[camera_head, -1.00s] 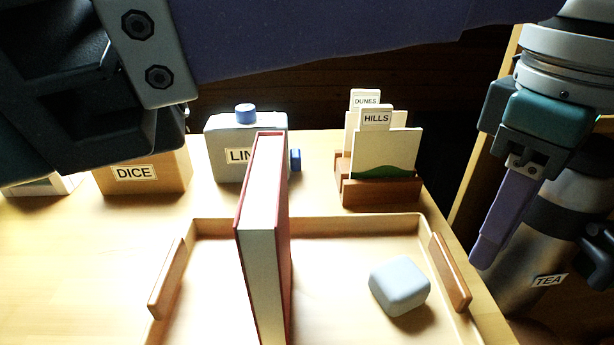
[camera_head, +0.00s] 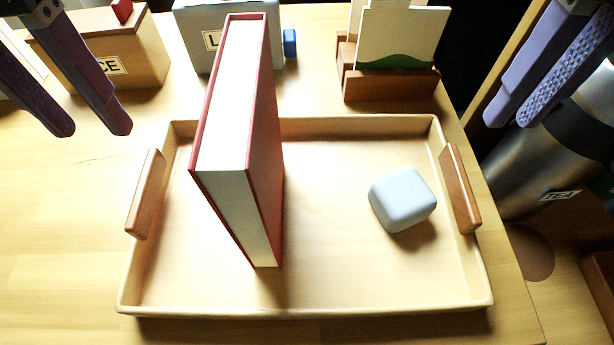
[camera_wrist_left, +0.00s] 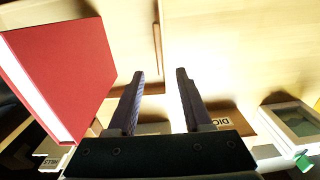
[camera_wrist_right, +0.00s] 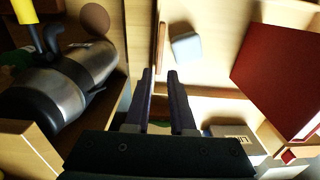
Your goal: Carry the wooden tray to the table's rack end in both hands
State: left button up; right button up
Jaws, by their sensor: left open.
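The wooden tray (camera_head: 330,307) lies on the table with a brown handle at its left end (camera_head: 147,195) and one at its right end (camera_head: 460,190). A thick red book (camera_head: 262,150) stands upright in it, and a rounded grey-blue block (camera_head: 402,198) sits near its right end. My left gripper (camera_head: 92,132) is open and empty, left of and apart from the left handle, which shows ahead of the fingers in the left wrist view (camera_wrist_left: 157,45). My right gripper (camera_head: 509,124) is open and empty, beyond the right handle, which its wrist view also shows (camera_wrist_right: 160,45).
Behind the tray stand a wooden box marked DICE (camera_head: 125,50), a grey box (camera_head: 230,50) with a blue piece beside it, and a wooden rack (camera_head: 390,85) holding cards. A steel flask labelled TEA (camera_head: 535,165) stands right of the table edge. Table left of the tray is bare.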

aim_at(141, 185)
pick_arm(q)
jog(key=f, duration=1)
jog(key=shift+s+d, duration=0.1)
jog(key=shift+s, duration=0.2)
pick_arm(e)
jog(key=f, duration=1)
jog(key=shift+s, duration=0.25)
pick_arm(q)
jog(key=shift+c, duration=0.2)
pick_arm(e)
jog(key=shift+c, duration=0.3)
pick_arm(q)
jog(key=c, duration=0.3)
pick_arm(e)
grip_shut()
pick_arm(q)
grip_shut()
pick_arm(e)
jog(key=shift+r, duration=0.1)
